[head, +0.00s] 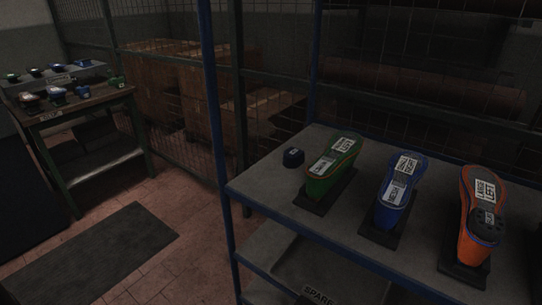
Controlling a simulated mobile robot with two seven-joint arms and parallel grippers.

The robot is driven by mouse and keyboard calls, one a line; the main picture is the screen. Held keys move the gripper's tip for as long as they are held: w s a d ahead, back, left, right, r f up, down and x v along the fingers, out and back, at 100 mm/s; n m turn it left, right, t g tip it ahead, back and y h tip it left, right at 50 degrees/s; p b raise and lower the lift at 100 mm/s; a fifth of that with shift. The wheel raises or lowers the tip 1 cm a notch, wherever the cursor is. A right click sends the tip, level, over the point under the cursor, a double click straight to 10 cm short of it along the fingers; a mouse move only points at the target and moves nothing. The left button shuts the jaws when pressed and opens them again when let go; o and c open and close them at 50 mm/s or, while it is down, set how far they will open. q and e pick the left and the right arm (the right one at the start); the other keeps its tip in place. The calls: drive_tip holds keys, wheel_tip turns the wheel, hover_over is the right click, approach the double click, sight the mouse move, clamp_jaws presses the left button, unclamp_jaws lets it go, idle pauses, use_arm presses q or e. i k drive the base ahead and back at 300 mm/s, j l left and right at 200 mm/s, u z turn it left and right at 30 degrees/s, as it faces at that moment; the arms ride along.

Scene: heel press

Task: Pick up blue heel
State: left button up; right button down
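A blue shoe form (396,194) with white labels stands on a dark base in the middle of the shelf. Neither of my grippers shows in the head view.
A green shoe form (330,170) and an orange one (477,225), with a dark piece on it, share the metal shelf (262,183). A blue post (214,110) stands at its left corner. The workbench (75,108) is beyond open floor with a dark mat (92,255).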

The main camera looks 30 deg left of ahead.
sight(293, 158)
drive_tip(key=u, duration=0.75)
drive_tip(key=z, duration=0.5)
drive_tip(key=k+z, duration=0.1)
drive_tip(key=z, duration=0.4)
drive_tip(key=l+z, duration=0.1)
drive_tip(key=z, duration=0.4)
drive_tip(key=k+l+z, duration=0.1)
drive_tip(key=z, duration=0.4)
drive_tip(key=u, duration=2.05)
drive_tip(key=z, duration=0.7)
drive_tip(key=i+j+z, duration=0.1)
drive_tip(key=j+z, duration=0.35)
drive_tip(key=j, duration=0.15)
drive_tip(key=j+z, duration=0.45)
drive_tip(key=k+j+z, duration=0.1)
drive_tip(key=j+z, duration=0.35)
drive_tip(key=j, duration=0.25)
